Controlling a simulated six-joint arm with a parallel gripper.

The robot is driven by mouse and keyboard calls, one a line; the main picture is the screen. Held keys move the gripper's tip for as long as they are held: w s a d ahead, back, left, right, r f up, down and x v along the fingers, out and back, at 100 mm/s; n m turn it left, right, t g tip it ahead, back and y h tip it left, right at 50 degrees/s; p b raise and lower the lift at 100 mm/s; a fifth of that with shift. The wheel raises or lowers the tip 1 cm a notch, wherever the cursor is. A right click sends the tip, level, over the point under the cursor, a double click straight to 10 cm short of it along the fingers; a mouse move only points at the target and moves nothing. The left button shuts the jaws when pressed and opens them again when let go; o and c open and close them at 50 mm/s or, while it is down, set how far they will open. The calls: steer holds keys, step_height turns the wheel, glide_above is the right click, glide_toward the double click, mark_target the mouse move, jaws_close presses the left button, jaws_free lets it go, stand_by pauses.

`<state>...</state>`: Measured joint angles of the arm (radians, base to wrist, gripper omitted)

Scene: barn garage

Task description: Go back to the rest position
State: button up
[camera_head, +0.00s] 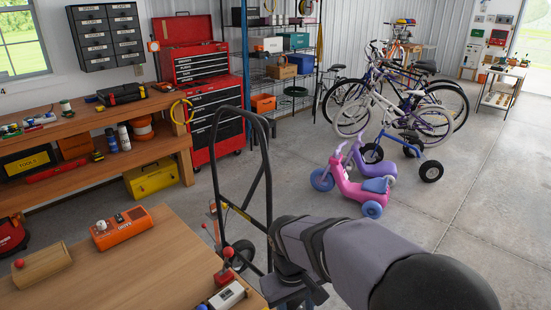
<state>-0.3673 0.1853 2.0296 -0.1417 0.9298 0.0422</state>
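My arm reaches in from the bottom right, with its grey link sloping up to the left. Its end, where my gripper (284,291) is, hangs low just right of the wooden table's (134,277) right edge. The gripper's fingers cannot be made out, and nothing shows clearly in them. On the table are an orange box with a white knob (124,229), a wooden box with a red knob (42,264), and a small light-topped box (227,296) near the right edge. A red-balled lever (227,254) stands near that edge.
A black hand truck frame (263,165) stands close behind my arm. A workbench (90,125) with tools is at the left, beside a red tool chest (214,107). A pink ride-on toy (355,188) and several bicycles (405,95) stand beyond. The concrete floor at right is clear.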

steer(key=s+d+f+m+y+p, duration=0.1)
steer(key=s+d+m, duration=0.3)
steer(key=s+d, duration=0.6)
steer(key=shift+s+f+m+g+p, duration=0.3)
steer(key=shift+s+f, duration=0.1)
steer(key=shift+s, duration=0.6)
